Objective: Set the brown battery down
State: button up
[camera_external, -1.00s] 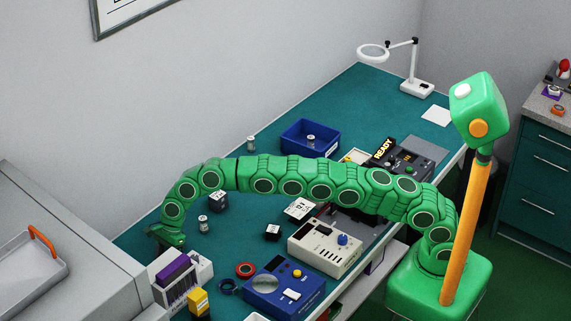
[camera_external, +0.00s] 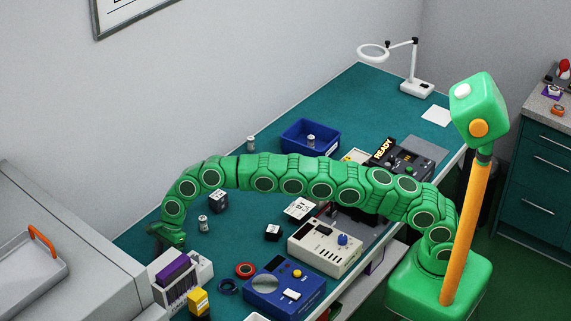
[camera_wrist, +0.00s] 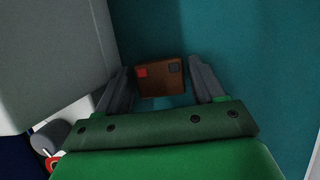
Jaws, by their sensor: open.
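The brown battery (camera_wrist: 160,83) shows in the wrist view as a small block with a red patch and a dark patch on its top. It appears to rest on the teal bench top (camera_wrist: 235,60). My gripper (camera_wrist: 163,80) is open, with one grey finger on each side of the battery and a visible gap at the right finger. In the external view my gripper (camera_external: 168,238) is low over the near left end of the bench, and the battery is hidden there.
A grey cabinet (camera_external: 85,255) stands close to the left of my gripper. A white rack with a purple block (camera_external: 173,270) stands just in front. A blue bin (camera_external: 310,137) stands farther back.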

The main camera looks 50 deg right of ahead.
jog(key=v, duration=1.2)
jog(key=s+d+r+n+h, duration=0.15)
jog(key=d+r, duration=0.25)
jog(key=d, duration=0.5)
jog(key=s+d+r+n, duration=0.3)
jog(key=d+r, duration=0.1)
jog(key=d, duration=0.4)
jog(key=s+d+r+n+h, duration=0.1)
jog(key=s+d+r+n, duration=0.3)
jog(key=s+d, duration=1)
jog(key=s+d+f+n, duration=0.1)
jog(key=s+d+n, duration=0.2)
jog(key=s+d, duration=0.3)
jog(key=s+d+f+n+g+h, duration=0.1)
jog(key=s+d, duration=0.6)
jog(key=s, duration=0.9)
jog(key=s+d+f+n+h, duration=0.1)
jog(key=s+d+n, duration=0.4)
jog(key=s, duration=0.7)
jog(key=d+f, duration=0.1)
jog(key=d, duration=0.1)
jog(key=shift+d+f+g, duration=0.15)
jog(key=shift+d+g, duration=0.1)
jog(key=shift+g, duration=0.15)
jog(key=shift+n, duration=0.25)
